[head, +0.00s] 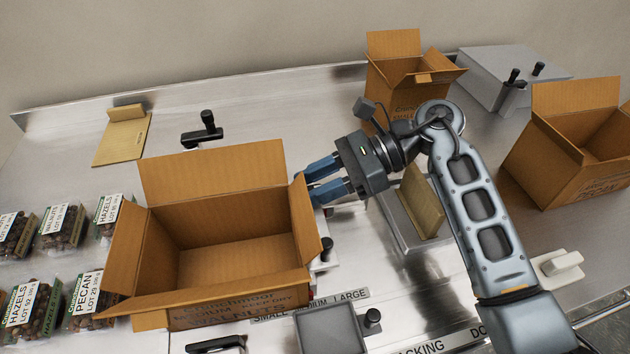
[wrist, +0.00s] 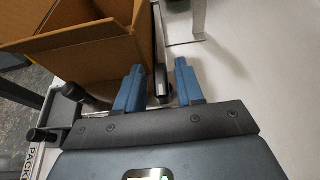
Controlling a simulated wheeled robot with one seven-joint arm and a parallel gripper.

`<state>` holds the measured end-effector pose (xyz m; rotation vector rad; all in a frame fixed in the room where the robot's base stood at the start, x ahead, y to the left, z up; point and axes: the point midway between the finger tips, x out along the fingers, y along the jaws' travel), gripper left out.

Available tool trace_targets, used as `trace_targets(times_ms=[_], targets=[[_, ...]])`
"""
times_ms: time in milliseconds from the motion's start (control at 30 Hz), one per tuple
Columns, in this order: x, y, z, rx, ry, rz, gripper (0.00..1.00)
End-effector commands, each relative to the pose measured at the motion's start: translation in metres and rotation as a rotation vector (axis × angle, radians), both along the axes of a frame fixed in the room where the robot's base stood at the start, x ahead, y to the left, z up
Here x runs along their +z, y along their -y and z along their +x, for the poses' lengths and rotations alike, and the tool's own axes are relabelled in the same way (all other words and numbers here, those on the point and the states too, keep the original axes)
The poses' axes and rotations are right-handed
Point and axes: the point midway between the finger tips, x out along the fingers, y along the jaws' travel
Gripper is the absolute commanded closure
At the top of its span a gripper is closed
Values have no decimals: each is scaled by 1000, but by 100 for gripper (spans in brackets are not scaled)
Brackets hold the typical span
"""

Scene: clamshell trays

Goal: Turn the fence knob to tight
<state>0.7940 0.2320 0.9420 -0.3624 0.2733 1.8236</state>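A black knob (head: 326,246) stands on a pale fitting at the right side of the large open carton (head: 224,297), near the SMALL MEDIUM LARGE scale (head: 310,306). It looks like the fence knob; whether it is set tight I cannot tell. My gripper (head: 322,181) is beside the carton's right flap, farther back than this knob. Its two blue fingers are apart. In the wrist view my gripper (wrist: 159,88) shows a gap between the fingers, with a dark upright part (wrist: 160,84) beyond it; I cannot tell whether that is the knob.
A black clamp with a knob (head: 207,122) is behind the carton. A grey block with a black knob (head: 372,317) is in front. More cartons (head: 395,72) (head: 570,160) and a grey case (head: 515,62) stand right. Clear packs of nuts (head: 62,228) fill the left.

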Motion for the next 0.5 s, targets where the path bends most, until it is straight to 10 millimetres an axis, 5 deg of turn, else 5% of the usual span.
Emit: trace_targets(times_ms=[367,500], targets=[[0,0,0,0,0,0,100],[0,0,0,0,0,0,100]])
